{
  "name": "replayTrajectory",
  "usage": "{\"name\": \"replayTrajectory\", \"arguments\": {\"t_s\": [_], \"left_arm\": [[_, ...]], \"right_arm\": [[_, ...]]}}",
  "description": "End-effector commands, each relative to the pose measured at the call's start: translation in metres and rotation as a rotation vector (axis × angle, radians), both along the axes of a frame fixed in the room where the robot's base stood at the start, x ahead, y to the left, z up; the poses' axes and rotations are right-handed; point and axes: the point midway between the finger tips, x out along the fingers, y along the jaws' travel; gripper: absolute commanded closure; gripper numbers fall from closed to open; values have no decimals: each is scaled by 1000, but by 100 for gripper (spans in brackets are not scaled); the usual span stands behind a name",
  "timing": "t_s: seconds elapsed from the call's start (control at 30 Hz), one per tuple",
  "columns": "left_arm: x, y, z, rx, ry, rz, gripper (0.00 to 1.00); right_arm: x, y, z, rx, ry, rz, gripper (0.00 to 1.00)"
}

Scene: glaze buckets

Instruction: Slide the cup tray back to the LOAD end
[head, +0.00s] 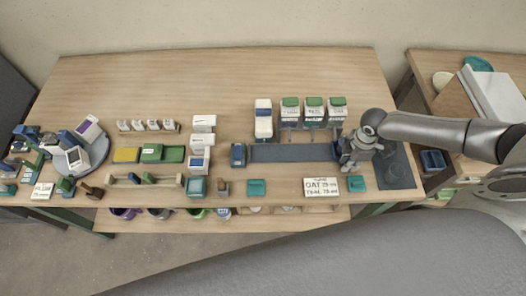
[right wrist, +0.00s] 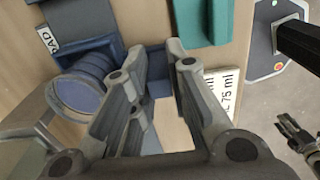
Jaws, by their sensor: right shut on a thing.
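The dark blue track (head: 292,153) runs left to right along the middle of the table. My right gripper (head: 350,165) is at its right end, reaching in from the right. In the right wrist view my right gripper (right wrist: 154,58) is shut on a blue part of the cup tray (right wrist: 159,84), mostly hidden between the fingers. A round blue cup (right wrist: 80,92) is just left of the fingers. A dark blue block with a label (right wrist: 48,40), partly cut off and ending in "AD", is close beyond the cup.
In front are a white sign (head: 321,187) and a teal block (head: 356,183). A dark mat (head: 396,167) lies to the right. The table's back is clear.

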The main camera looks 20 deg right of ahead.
Motion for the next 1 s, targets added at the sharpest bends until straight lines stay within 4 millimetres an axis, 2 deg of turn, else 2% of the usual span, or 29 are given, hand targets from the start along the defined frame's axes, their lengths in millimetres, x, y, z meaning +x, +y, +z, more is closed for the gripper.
{"name": "replayTrajectory", "arguments": {"t_s": [0.43,0.87,0.9,1.0], "left_arm": [[0,0,1,0,0,0,60],[0,0,1,0,0,0,60],[0,0,1,0,0,0,60],[0,0,1,0,0,0,60]], "right_arm": [[-9,-30,0,-3,2,-2,100],[-10,-34,0,-1,0,0,100],[-10,-34,0,-1,0,0,83],[-10,-33,0,-1,0,0,70]]}}
